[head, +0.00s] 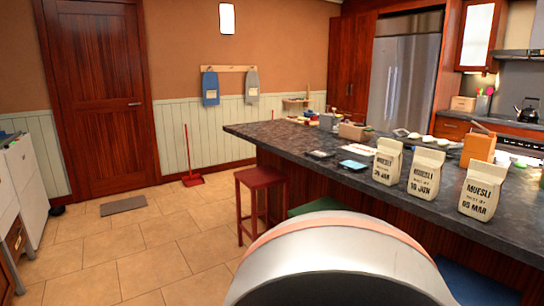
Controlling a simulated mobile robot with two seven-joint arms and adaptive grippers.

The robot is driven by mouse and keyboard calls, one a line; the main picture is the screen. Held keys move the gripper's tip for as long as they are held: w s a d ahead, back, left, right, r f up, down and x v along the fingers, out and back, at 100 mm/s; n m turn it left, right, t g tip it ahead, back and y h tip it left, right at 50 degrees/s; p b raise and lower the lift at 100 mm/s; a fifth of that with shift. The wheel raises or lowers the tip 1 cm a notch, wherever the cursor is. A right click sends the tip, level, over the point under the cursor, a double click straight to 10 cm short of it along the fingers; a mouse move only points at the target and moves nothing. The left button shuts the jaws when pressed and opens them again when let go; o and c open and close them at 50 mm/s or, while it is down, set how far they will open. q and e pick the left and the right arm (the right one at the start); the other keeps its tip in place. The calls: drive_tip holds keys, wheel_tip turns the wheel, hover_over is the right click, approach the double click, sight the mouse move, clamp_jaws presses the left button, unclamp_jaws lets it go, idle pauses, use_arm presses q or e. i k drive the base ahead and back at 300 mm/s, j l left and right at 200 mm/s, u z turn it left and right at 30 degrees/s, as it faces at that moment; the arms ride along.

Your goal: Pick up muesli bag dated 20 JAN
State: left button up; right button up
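Three cream muesli bags with folded tops stand upright in a row on the dark stone counter (330,143). The left bag (387,161) has small lettering that appears to read 20 JAN, though the day is hard to make out. The middle bag (426,173) appears to read 10 JUN. The right bag (481,191) is nearest and appears to read 05 MAR. The bags stand apart from each other. Neither of my grippers is in view. A large white and grey rounded part of mine fills the bottom centre and hides some floor and the counter's lower front.
A red stool (260,187) and a green seat (314,206) stand by the counter. The tiled floor at left is mostly clear.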

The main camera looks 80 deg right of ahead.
sight(389, 159)
drive_tip(key=z, duration=3.3)
